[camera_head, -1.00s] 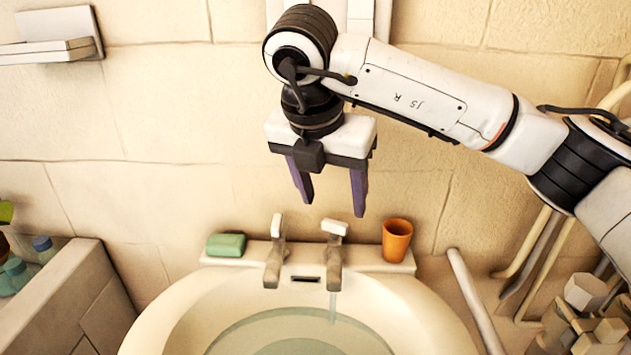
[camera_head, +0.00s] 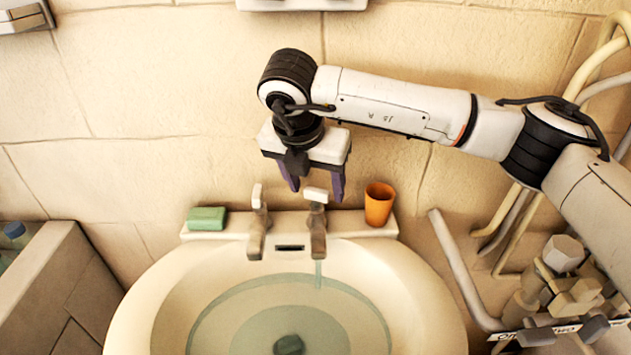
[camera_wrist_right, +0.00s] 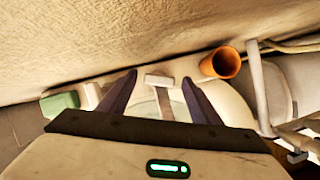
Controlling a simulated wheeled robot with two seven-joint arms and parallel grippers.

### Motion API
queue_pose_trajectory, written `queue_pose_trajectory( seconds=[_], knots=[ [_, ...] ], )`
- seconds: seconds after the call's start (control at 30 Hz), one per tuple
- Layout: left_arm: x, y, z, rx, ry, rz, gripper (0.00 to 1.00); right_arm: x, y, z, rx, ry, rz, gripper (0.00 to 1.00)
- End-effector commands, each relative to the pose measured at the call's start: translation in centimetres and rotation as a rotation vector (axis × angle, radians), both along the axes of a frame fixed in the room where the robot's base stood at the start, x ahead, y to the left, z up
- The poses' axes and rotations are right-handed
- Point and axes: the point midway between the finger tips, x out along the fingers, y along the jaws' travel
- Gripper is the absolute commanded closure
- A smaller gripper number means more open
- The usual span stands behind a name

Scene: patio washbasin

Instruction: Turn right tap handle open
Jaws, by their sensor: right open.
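The right tap (camera_head: 318,232) stands on the back rim of the basin, with its white handle (camera_head: 315,194) on top and a thin stream of water running from its spout. The left tap (camera_head: 258,230) stands beside it with its handle (camera_head: 257,196) pointing up and back. My right gripper (camera_head: 316,192) points down above the right tap, open, its two dark purple fingers apart. In the right wrist view, the white handle (camera_wrist_right: 159,81) shows between the open fingers (camera_wrist_right: 158,84), and no contact can be made out. My left gripper is not in view.
An orange cup (camera_head: 379,204) stands close to the right of the right tap on the basin ledge. A green soap bar (camera_head: 206,219) lies at the left end. The basin (camera_head: 140,318) holds water. Pipes (camera_head: 465,275) run at the right; the wall is close behind.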

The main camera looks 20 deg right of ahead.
Motion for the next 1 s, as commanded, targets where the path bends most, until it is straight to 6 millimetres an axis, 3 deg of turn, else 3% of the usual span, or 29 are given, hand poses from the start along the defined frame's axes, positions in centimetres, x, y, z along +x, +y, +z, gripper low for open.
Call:
queue_pose_trajectory(
  seconds=[0.27,0.53,0.73,0.9,1.0],
  knots=[
    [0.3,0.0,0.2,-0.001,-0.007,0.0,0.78,0.1,0.0,-0.2,0.001,-0.001,0.0,0.42],
    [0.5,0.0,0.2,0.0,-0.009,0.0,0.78,0.1,0.0,-0.2,0.001,-0.001,0.0,0.83],
    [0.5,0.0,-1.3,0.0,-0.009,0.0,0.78,0.1,-0.1,-0.7,0.002,0.0,0.06,0.83],
    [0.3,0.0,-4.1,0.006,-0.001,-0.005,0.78,0.0,-0.3,-0.9,0.003,-0.003,0.222,0.83],
    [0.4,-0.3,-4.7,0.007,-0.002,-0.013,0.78,0.0,-0.3,-0.7,0.003,-0.002,0.313,0.83]
  ],
)
